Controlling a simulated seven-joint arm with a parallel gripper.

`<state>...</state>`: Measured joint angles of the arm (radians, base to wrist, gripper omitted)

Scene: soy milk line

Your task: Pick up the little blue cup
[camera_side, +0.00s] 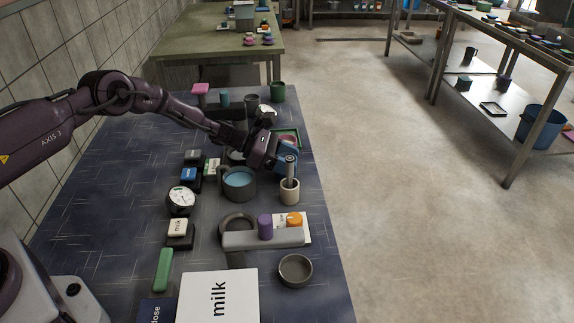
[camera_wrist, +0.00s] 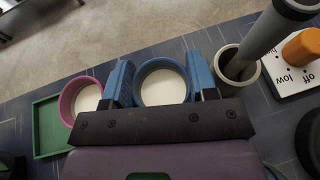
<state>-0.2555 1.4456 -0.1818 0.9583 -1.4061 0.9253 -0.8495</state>
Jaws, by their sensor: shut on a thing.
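The little blue cup (camera_wrist: 163,86) sits between my gripper's two blue fingers in the wrist view, with white liquid inside. My gripper (camera_wrist: 161,80) is shut on it, one finger against each side. In the side view my gripper (camera_side: 287,158) is at the right part of the table, above and behind a cream cup. There the blue cup cannot be told apart from the blue fingers. I cannot tell whether its base touches the table.
A dark pot (camera_side: 239,193) with blue contents stands left of my gripper.

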